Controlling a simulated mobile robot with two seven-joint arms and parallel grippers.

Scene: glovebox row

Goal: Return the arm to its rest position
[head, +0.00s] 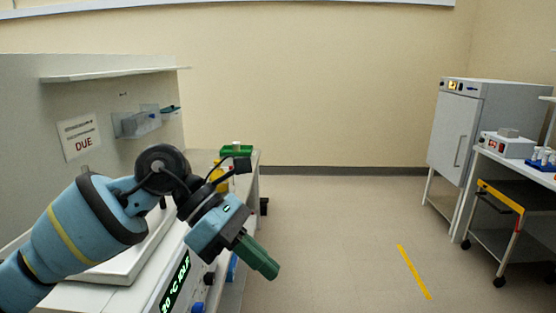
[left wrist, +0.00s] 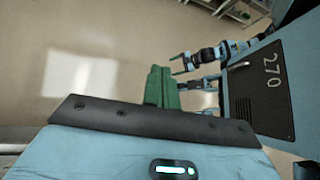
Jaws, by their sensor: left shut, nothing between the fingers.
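My left arm comes in from the left in the head view. Its green-fingered left gripper (head: 258,257) hangs over the front edge of the bench, pointing down and to the right. The fingers are together with nothing between them. In the left wrist view the left gripper (left wrist: 162,88) also shows its green fingers closed, with floor behind them. My right gripper is not in the head view. In the left wrist view another of my arms shows at upper right, too small to tell its jaw state.
The bench (head: 95,297) at left has a display panel and knobs on its front. A green-topped item (head: 236,152) stands at its far end. The floor (head: 335,235) between is clear.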

